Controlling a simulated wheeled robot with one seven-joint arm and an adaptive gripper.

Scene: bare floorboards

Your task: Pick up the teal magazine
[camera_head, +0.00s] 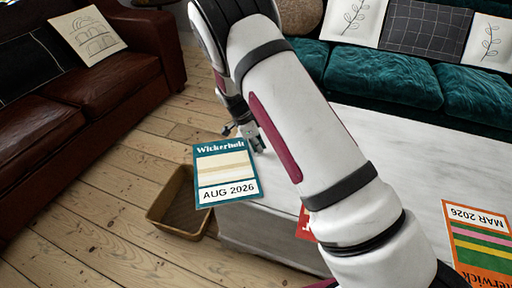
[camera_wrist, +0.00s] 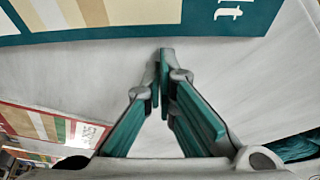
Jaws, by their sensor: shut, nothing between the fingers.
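The teal magazine (camera_head: 227,173), marked "AUG 2026" with cream and tan bands, lies at the left end of the pale table (camera_head: 395,160). Its left part appears to stick out past the table's end. In the wrist view its teal border (camera_wrist: 230,27) runs across the top. My gripper (camera_head: 256,141) is beside the magazine's right edge, near its upper right corner. In the wrist view my gripper's fingertips (camera_wrist: 164,58) are together and empty, just short of the teal border. I cannot tell whether they touch the table.
A red magazine (camera_head: 304,226) is partly hidden behind my arm; an orange "MAR 2026" magazine (camera_head: 478,240) lies at the right. A wicker basket (camera_head: 181,205) stands on the floor below the table's left end. A brown leather sofa (camera_head: 80,90) and teal sofa (camera_head: 380,78) flank the table.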

